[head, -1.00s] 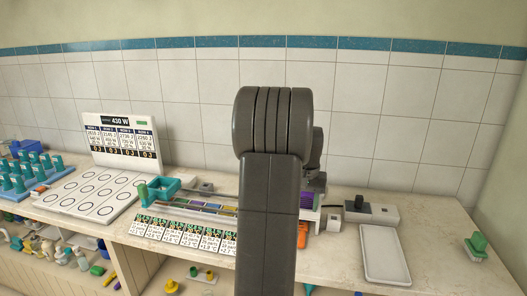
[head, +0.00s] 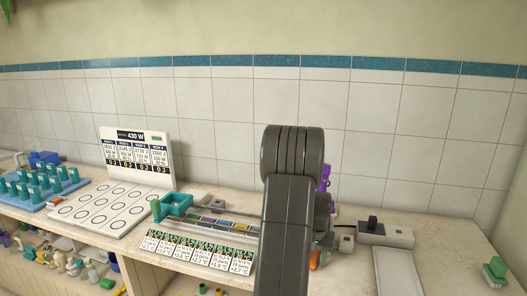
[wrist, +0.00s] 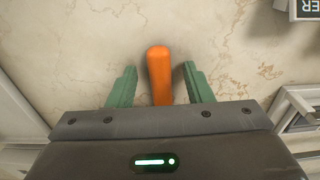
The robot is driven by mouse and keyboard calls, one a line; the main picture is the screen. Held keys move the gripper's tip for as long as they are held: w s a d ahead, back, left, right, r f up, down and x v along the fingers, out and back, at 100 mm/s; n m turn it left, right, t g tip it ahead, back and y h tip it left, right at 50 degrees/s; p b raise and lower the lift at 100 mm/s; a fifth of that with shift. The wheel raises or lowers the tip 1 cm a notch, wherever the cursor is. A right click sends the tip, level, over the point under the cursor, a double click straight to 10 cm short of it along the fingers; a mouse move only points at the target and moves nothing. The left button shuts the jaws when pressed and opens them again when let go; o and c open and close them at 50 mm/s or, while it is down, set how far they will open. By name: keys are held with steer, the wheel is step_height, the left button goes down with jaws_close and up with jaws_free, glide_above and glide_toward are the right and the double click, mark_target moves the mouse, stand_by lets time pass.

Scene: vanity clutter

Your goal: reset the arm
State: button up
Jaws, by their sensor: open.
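In the wrist view my gripper (wrist: 158,72) is open, with its two green fingers spread apart. An orange rod-like thing (wrist: 159,76) stands out between the fingers, with a gap on each side; its lower end is hidden by the gripper body. Pale marbled counter shows behind it. In the head view my dark arm fills the lower middle and hides the fingers. A bit of orange (head: 315,259) shows just right of the arm, above the counter (head: 345,272).
Left of my arm are printed cards (head: 200,250), a teal open box (head: 176,203), a white board with circles (head: 102,208) and a sign (head: 136,155). Right are a grey box with a black knob (head: 386,233), a pale tray (head: 398,272) and a green-topped thing (head: 495,269). Tiled wall stands behind.

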steer(key=shift+s+a+r, duration=0.15)
steer(key=shift+s+a, duration=0.05)
steer(key=shift+s, duration=0.4)
steer(key=shift+w, duration=0.15)
steer(key=shift+w+d, duration=0.15)
steer(key=shift+w, duration=0.1)
step_height(320, 180, up, 14)
step_height(320, 180, down, 14)
steer(key=shift+s+f, duration=0.1)
steer(key=shift+f, duration=0.05)
steer(key=s+a+r, duration=0.2)
steer(key=s, duration=0.5)
steer(key=s+a+r, duration=0.1)
steer(key=s+r, duration=0.1)
steer(key=s, duration=0.4)
steer(key=shift+s+a+r, duration=0.15)
steer(key=shift+s+a, duration=0.2)
steer(key=shift+a, duration=0.05)
